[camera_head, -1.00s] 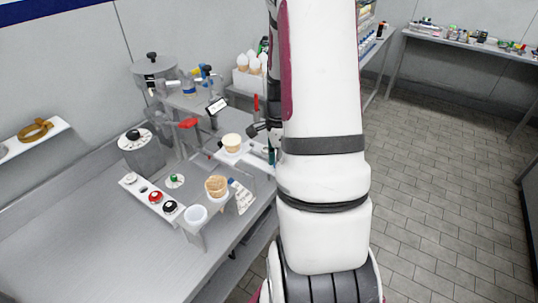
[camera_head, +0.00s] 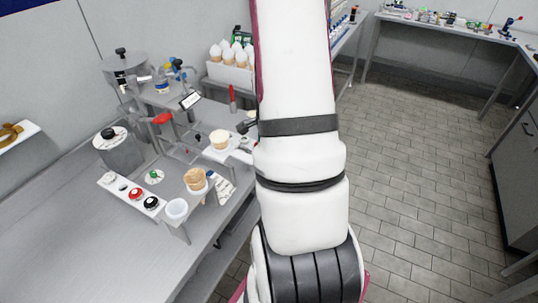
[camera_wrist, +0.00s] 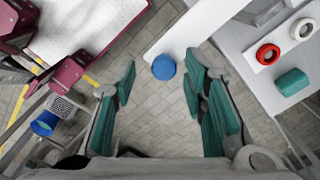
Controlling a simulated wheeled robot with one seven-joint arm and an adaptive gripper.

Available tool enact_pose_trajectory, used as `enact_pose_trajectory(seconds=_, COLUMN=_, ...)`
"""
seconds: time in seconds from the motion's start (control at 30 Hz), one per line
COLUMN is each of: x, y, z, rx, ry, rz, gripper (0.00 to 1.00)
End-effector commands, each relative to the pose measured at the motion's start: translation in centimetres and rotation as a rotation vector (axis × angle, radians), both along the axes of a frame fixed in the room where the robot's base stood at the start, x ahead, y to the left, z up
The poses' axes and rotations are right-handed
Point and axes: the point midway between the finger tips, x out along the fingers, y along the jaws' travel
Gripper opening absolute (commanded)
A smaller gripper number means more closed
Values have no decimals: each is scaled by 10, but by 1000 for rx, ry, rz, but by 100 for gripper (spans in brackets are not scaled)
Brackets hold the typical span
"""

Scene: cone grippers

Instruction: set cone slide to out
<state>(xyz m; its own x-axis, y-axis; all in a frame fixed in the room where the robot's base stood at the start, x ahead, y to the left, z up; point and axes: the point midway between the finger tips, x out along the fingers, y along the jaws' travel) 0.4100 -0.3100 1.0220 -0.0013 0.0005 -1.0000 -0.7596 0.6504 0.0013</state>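A white bar with a round blue knob (camera_wrist: 164,67) shows in the wrist view; I take it for the cone slide (camera_wrist: 192,28). My gripper (camera_wrist: 162,78) is open and empty, with teal fingers on either side of the knob in the picture. The knob appears slightly beyond the fingertips; I cannot tell the exact gap. In the head view a white plate (camera_head: 240,155) holds a tan cone cup (camera_head: 220,143), and its right end is hidden behind my arm. My gripper is also hidden there.
A white bracket with red and black knobs (camera_head: 136,194), a second cone (camera_head: 195,180) and a white cup (camera_head: 176,208) stand close by. A white box of cones (camera_head: 232,72) is behind. The tiled floor (camera_head: 410,190) at right is clear.

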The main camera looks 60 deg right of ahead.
Motion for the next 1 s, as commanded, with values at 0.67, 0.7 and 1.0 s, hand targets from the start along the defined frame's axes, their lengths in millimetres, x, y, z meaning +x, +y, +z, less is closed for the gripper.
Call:
enact_pose_trajectory(seconds=0.67, x=1, y=-1, z=106, rx=-3, ry=-3, rz=-1, gripper=40)
enact_pose_trajectory(seconds=0.7, x=0, y=-1, z=110, rx=-3, ry=-3, rz=-1, gripper=40)
enact_pose_trajectory(seconds=1.0, x=0, y=0, z=120, rx=1, ry=1, rz=0, gripper=40)
